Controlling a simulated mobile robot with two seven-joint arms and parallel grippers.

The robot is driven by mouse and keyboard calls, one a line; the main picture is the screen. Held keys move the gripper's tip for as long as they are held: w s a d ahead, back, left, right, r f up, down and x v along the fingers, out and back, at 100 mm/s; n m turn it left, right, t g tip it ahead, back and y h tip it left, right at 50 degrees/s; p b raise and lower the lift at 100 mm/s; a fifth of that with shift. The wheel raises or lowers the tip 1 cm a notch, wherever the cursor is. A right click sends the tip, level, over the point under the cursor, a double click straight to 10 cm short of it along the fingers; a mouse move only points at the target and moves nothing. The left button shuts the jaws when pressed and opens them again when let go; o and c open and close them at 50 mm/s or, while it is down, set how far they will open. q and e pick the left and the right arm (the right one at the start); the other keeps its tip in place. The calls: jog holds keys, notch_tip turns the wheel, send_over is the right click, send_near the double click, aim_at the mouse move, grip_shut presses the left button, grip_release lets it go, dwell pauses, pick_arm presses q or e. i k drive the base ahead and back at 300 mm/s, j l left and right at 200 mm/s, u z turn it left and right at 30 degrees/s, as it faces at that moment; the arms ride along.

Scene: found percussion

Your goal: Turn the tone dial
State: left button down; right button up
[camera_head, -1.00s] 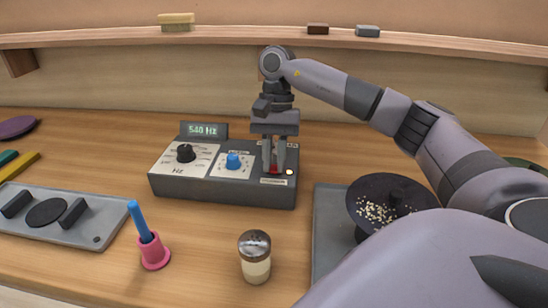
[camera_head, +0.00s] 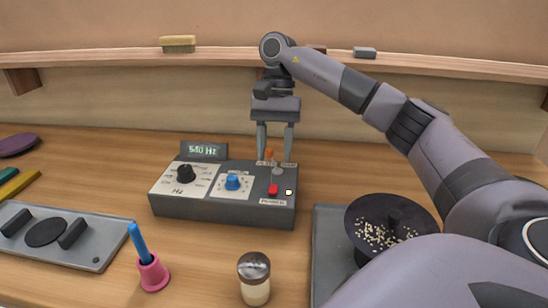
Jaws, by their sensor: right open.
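A dark grey tone box (camera_head: 200,208) stands on the bench. A black dial (camera_head: 185,174) sits on its left pale panel, marked Hz. A blue dial (camera_head: 232,182) sits on the smaller middle panel. A small screen (camera_head: 204,151) at the back left seems to read 540 Hz. A red switch (camera_head: 272,189) and a lit yellowish lamp (camera_head: 289,192) are on the right part. My right gripper (camera_head: 275,157) is open and empty, fingers pointing down above the back right of the box, away from both dials. My left gripper is out of view.
A glass shaker (camera_head: 254,278) and a pink holder with a blue stick (camera_head: 152,272) stand in front. A grey plate with black pads (camera_head: 85,258) lies left. A dark dish of pale grains (camera_head: 405,205) is right. A shelf (camera_head: 120,59) runs behind.

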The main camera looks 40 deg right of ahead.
aim_at(186, 174)
jog(key=k+j, duration=0.75)
jog(key=j, duration=0.2)
